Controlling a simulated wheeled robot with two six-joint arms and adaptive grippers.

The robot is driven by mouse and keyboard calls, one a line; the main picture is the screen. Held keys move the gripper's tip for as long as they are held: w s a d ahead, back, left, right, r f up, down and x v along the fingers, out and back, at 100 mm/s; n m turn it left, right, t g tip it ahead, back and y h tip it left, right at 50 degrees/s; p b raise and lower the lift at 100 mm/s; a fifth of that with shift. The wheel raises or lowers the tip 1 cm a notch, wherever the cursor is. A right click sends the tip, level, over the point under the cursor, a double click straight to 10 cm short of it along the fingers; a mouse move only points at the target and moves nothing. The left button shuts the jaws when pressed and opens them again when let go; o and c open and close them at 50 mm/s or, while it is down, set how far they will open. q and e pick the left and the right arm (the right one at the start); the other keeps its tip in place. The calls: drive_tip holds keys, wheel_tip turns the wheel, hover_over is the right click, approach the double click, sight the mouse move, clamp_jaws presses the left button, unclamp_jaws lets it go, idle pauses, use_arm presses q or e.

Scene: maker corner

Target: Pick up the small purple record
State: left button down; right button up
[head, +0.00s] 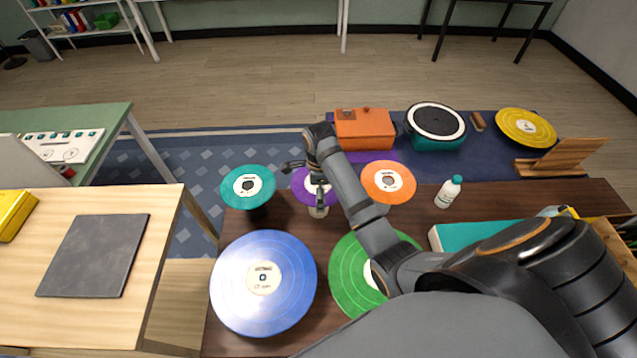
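My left gripper is not in view.
A teal record (235,187) and an orange record (397,190) flank it closely. Blue (235,300) and green (347,284) records lie in front. A white bottle (446,194) stands to the right. An orange case (365,130) and a turntable (436,144) are behind.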

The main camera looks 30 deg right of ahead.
drive_tip(key=shift+f+p, duration=0.2)
drive_tip(key=shift+p, duration=0.2)
idle(0.3)
drive_tip(key=c, duration=1.2)
